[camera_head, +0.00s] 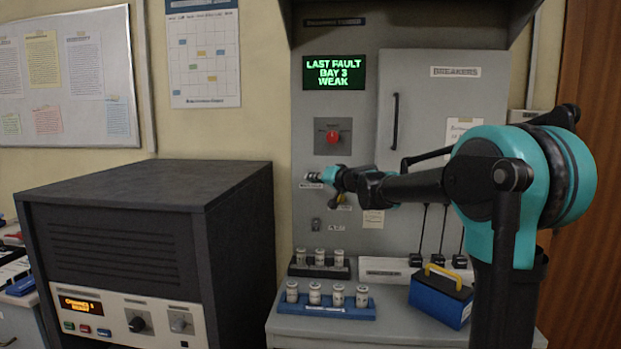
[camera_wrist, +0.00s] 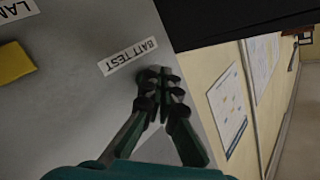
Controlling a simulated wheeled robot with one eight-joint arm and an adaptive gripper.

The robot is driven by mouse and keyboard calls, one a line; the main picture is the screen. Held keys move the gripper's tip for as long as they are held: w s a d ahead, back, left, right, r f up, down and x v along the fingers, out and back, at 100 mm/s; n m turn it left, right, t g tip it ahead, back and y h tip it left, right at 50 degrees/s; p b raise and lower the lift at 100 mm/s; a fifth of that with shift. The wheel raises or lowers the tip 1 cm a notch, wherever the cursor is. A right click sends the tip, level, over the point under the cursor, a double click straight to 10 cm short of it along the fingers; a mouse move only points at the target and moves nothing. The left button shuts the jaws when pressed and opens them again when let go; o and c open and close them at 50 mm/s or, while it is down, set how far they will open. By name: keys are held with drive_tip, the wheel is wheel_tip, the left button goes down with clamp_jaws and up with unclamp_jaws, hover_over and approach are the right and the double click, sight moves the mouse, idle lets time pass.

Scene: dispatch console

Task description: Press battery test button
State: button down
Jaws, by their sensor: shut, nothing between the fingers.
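The grey wall panel (camera_head: 440,235) carries a small label (camera_head: 311,186), which reads BATT TEST in the wrist view (camera_wrist: 128,56). A small pale round part, apparently the battery test button (camera_head: 313,177), shows just above this label in the head view. My gripper (camera_head: 328,176) reaches left across the panel front, with its tip right by that part. In the wrist view my gripper (camera_wrist: 160,76) is shut and empty, its fingertips at the panel surface beside the label. The fingertips hide the button there, so I cannot tell whether they touch it.
A red button (camera_head: 333,137) sits above, under a green-lit screen (camera_head: 334,72) reading LAST FAULT BAY 3 WEAK. A key switch (camera_head: 316,225) is below. Batteries in a blue rack (camera_head: 325,310) and a blue box with yellow handle (camera_head: 440,297) stand on the ledge. A dark cabinet (camera_head: 145,185) stands left.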

drive_tip(key=shift+w, duration=0.4)
idle(0.7)
drive_tip(key=shift+s, duration=0.85)
drive_tip(key=shift+s+a, duration=0.1)
drive_tip(key=shift+s, duration=2.4)
idle(3.5)
